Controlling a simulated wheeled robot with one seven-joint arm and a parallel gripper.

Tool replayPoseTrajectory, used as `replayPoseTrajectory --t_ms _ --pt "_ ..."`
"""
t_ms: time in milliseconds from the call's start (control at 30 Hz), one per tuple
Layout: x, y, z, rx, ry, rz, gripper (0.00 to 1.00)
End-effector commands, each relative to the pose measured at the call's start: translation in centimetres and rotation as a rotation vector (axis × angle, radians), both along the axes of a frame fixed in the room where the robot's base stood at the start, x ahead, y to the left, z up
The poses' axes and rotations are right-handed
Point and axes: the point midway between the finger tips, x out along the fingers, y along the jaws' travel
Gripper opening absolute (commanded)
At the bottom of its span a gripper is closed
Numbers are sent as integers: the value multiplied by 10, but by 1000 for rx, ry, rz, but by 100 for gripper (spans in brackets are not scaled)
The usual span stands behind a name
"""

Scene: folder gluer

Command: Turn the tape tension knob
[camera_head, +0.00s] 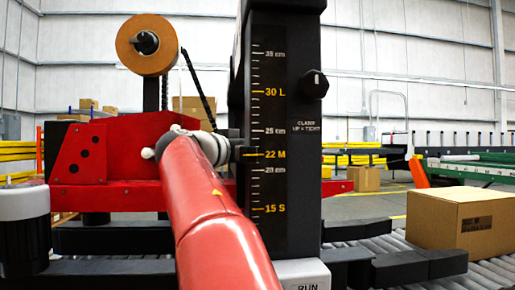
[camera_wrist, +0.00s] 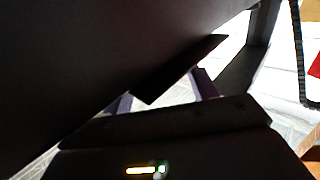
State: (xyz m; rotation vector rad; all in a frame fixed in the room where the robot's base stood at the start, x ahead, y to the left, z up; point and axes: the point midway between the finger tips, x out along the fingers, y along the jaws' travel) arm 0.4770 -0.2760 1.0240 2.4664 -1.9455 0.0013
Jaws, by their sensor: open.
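The orange-brown tape roll (camera_head: 128,50) stands on a post at upper left in the head view. A black knob-like hub (camera_head: 146,43) sits at its centre; I cannot tell if this is the tension knob. Another black knob (camera_head: 313,84) is on the column's right side, above a label reading "CLAMP UP = TIGHT". My red arm reaches up to the column's left edge; my gripper is not clearly seen there. In the wrist view my gripper (camera_wrist: 164,92) is open, its two purplish fingers apart. A dark plate edge shows between them, and a large dark surface fills the upper left. Contact cannot be told.
The black column (camera_head: 282,190) carries a height scale. A red machine body (camera_head: 115,150) lies left of my arm. A cardboard box (camera_head: 465,222) sits on the roller conveyor (camera_head: 492,274) at right. Black bars (camera_head: 400,266) cross low in front. A RUN panel (camera_head: 303,274) is below the column.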

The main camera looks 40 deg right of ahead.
Motion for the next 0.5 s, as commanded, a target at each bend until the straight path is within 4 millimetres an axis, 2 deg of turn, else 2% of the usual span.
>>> replayPoseTrajectory --t_ms 33,200,467,500 --pt "1 -7 1 1 1 -4 59" --pt "4 -19 1 0 0 -1 59" --pt "5 -21 0 0 0 1 59" --pt "5 -21 0 0 0 1 56"
